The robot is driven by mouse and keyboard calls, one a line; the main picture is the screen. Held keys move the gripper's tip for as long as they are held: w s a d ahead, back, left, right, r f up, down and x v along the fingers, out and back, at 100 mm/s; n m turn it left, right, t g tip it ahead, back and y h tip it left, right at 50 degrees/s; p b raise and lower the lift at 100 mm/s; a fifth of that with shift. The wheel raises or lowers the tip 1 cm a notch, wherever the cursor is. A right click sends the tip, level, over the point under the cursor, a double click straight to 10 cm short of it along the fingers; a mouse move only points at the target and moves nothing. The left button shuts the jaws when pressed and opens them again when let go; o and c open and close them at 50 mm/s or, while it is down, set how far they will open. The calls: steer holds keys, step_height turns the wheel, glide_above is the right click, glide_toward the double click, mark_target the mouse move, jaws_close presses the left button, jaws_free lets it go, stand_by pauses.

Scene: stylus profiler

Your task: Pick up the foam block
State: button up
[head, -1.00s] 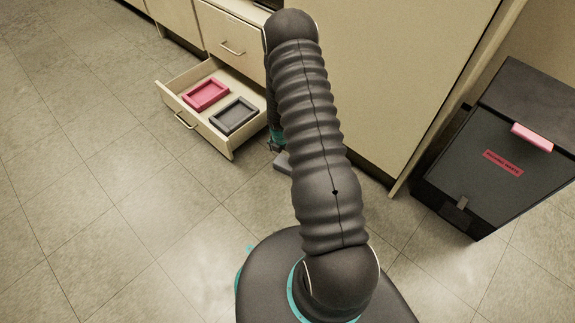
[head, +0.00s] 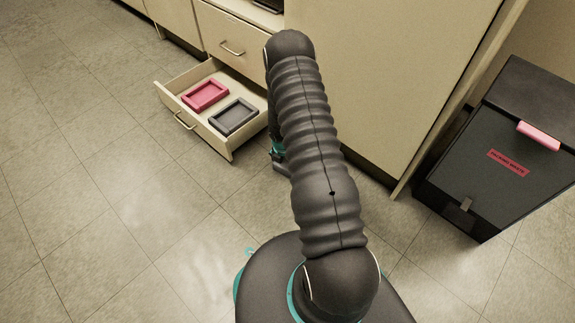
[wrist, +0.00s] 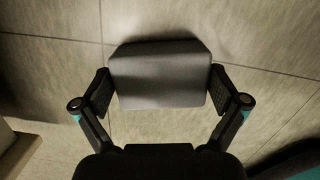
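The grey foam block (wrist: 160,78) lies on the floor in the wrist view, between the two fingers of my gripper (wrist: 160,88). The fingers are spread wide, one beside each short side of the block. The tips are very close to its sides, and I cannot tell for sure whether they touch. In the head view, my gripper (head: 277,150) is low beside the cabinet. Only a small part of the foam block (head: 281,168) shows there, at the floor; my arm hides the rest.
An open drawer (head: 198,128) holding a red tray (head: 205,95) and a dark grey tray (head: 233,117) juts out left of my gripper. A dark bin (head: 470,175) with a pink block (head: 538,135) on it stands at the right. Floor to the left is clear.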

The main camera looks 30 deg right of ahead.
steer(key=shift+c, duration=0.7)
steer(key=shift+r, duration=0.15)
steer(key=shift+r, duration=0.25)
step_height(320, 180, up, 4)
steer(key=shift+w+f+p, duration=0.1)
steer(key=shift+f+p, duration=0.05)
steer(key=shift+p, duration=0.8)
steer(key=s+d+r, duration=0.6)
steer(key=s, duration=0.3)
steer(key=shift+s+d+r+p, duration=0.25)
steer(key=shift+s+r+p, duration=0.05)
steer(key=shift+s+p, duration=0.1)
